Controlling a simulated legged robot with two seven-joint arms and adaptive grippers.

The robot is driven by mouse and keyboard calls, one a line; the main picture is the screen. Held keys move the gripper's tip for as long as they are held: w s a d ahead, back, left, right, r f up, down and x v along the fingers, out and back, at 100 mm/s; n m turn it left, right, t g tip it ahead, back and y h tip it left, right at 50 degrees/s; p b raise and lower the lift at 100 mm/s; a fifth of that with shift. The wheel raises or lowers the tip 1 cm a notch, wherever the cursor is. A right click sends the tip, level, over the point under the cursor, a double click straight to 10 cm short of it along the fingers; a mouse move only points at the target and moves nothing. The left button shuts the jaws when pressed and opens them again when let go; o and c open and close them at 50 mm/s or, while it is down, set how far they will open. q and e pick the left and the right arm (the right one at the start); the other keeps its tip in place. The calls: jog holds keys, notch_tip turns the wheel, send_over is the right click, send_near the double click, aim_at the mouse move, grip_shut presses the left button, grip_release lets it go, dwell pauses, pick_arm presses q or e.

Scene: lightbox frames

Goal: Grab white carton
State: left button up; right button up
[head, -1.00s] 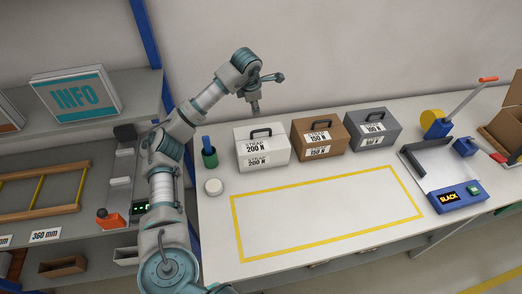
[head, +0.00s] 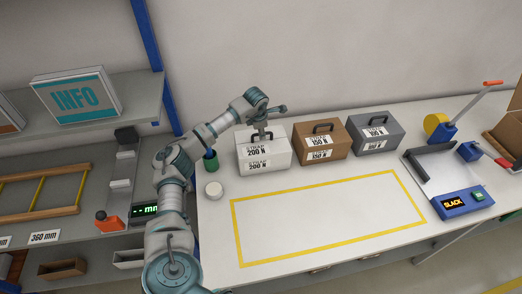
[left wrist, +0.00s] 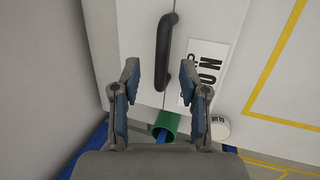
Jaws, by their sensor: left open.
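The white carton (head: 264,157) stands upright on the table, with a dark handle on top and labels reading "STRAP 200 N". My left gripper (head: 262,134) is just above the carton's top, at the handle. In the left wrist view the gripper (left wrist: 165,95) is open, its two fingers spread to either side of the near end of the black handle (left wrist: 164,55). The white carton's top (left wrist: 140,30) shows beneath it. I cannot tell whether the fingers touch the carton. My right gripper is not in view.
A brown carton (head: 322,150) and a grey carton (head: 374,140) stand to the right. A green cup (head: 211,164) and a white round object (head: 213,190) are on the left. A yellow-outlined area (head: 330,215) in front is clear. A blue device (head: 462,201) sits at right.

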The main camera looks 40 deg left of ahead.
aim_at(262, 146)
pick_arm(q)
jog(key=x, duration=0.3)
jog(key=shift+w+d+f, duration=0.25)
jog(key=shift+d+f, duration=0.05)
jog(key=shift+a, duration=0.2)
jog(key=shift+s+a+f, duration=0.1)
jog(key=shift+a, duration=0.15)
jog(key=c, duration=0.8)
jog(key=shift+d, duration=0.1)
grip_shut()
